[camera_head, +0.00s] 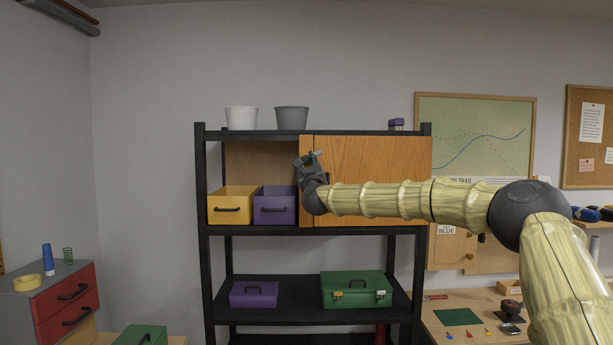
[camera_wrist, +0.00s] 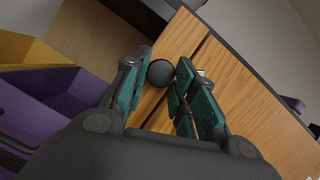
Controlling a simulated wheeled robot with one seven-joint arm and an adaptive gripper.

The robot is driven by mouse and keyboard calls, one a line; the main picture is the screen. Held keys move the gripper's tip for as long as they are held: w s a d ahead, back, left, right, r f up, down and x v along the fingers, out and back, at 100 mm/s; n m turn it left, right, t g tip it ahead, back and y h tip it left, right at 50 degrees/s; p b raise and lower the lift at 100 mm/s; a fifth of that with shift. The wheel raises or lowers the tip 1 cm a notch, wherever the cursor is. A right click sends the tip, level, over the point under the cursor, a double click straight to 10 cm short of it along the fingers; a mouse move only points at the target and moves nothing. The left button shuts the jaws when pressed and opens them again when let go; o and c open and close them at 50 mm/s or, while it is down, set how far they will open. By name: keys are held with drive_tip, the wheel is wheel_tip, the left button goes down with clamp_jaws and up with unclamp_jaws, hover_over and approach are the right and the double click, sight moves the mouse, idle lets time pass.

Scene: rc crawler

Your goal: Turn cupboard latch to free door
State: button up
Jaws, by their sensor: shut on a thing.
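The wooden cupboard door (camera_head: 375,158) fills the right part of the black shelf's upper bay, with a narrow wooden strip along its left side. The door's wood grain also shows in the wrist view (camera_wrist: 232,88). A dark round latch knob (camera_wrist: 160,72) sits on the wood near the seam, between my fingers. My gripper (camera_head: 314,156) is at the cupboard's left edge, its green-padded fingers shut on the knob in the wrist view (camera_wrist: 158,90). The gripper hides the latch in the head view, so its turn angle cannot be told.
A yellow bin (camera_head: 232,205) and a purple bin (camera_head: 274,208) stand left of the cupboard, close to my gripper. A white pot (camera_head: 241,118) and a grey pot (camera_head: 291,118) stand on top. A green toolbox (camera_head: 356,290) sits on the shelf below.

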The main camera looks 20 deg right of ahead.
drive_tip(key=n+y+b, duration=0.1)
drive_tip(key=n, duration=0.1)
drive_tip(key=n+y+b, duration=0.1)
drive_tip(key=shift+d+f+n, duration=0.1)
drive_tip(key=shift+d+n, duration=0.1)
drive_tip(key=shift+n, duration=0.2)
drive_tip(key=n, duration=0.1)
drive_tip(key=n+y+b, duration=0.1)
drive_tip(key=n, duration=0.1)
drive_tip(key=n+g+y, duration=0.1)
drive_tip(key=shift+r+n+b, duration=0.25)
drive_tip(key=shift+n+b, duration=0.05)
drive_tip(key=shift+n, duration=0.1)
drive_tip(key=n, duration=0.1)
drive_tip(key=n+g+y, duration=0.1)
drive_tip(key=n, duration=0.1)
drive_tip(key=n+p, duration=0.1)
drive_tip(key=shift+s+d+r+n+g, duration=0.1)
drive_tip(key=shift+r+n+g, duration=0.2)
drive_tip(key=shift+n, duration=0.1)
drive_tip(key=shift+f+n+g+y+p, duration=0.1)
drive_tip(key=shift+n+g+y+p, duration=0.25)
drive_tip(key=shift+n, duration=0.55)
drive_tip(key=shift+f, duration=0.1)
drive_tip(key=o, duration=1)
drive_tip(key=shift+o, duration=0.2)
